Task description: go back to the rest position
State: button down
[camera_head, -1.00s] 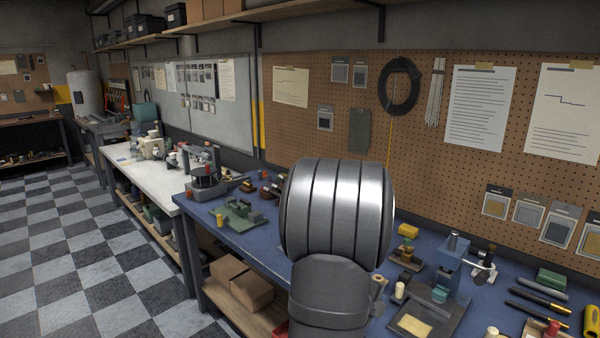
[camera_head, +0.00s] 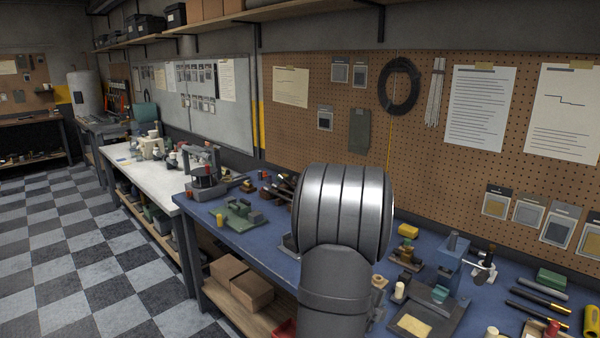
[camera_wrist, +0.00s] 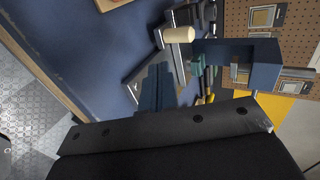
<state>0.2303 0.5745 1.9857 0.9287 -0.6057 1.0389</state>
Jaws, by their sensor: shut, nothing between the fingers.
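My gripper shows in the wrist view, where its two dark fingers (camera_wrist: 157,88) are together with nothing between them. They are over the blue bench top (camera_wrist: 75,45), pointing toward the machines on it. In the head view my grey arm link stands in front of the bench and hides the gripper.
A cream cylinder (camera_wrist: 178,35) is near the fingers in the wrist view. A pegboard (camera_head: 440,160) stands behind.

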jog(key=s+a+f+v, duration=0.1)
jog(key=f+v, duration=0.1)
jog(key=v, duration=1.2)
jog(key=shift+w+a+r+n+t+y, duration=0.3)
jog(key=shift+w+a+n+y, duration=0.1)
jog(key=shift+w, duration=0.4)
jog(key=shift+w+a+r+n+t+y, duration=0.3)
jog(key=shift+w+a+n+y, duration=0.1)
jog(key=shift+w, duration=0.35)
jog(key=shift+w+a+r+n+t+y, duration=0.2)
jog(key=shift+w+a+r+n+y, duration=0.15)
jog(key=shift+w, duration=0.45)
jog(key=shift+s, duration=0.1)
jog(key=s+d+f+m+g+h, duration=0.2)
jog(key=s+d+f+h, duration=0.1)
jog(key=s, duration=0.2)
jog(key=shift+y, duration=0.35)
jog(key=x, duration=0.6)
jog(key=w+r+x, duration=0.1)
jog(key=x, duration=0.2)
jog(key=shift+w+d+f, duration=0.15)
jog(key=shift+w, duration=0.1)
jog(key=shift+w+d, duration=0.2)
jog(key=shift+w, duration=0.1)
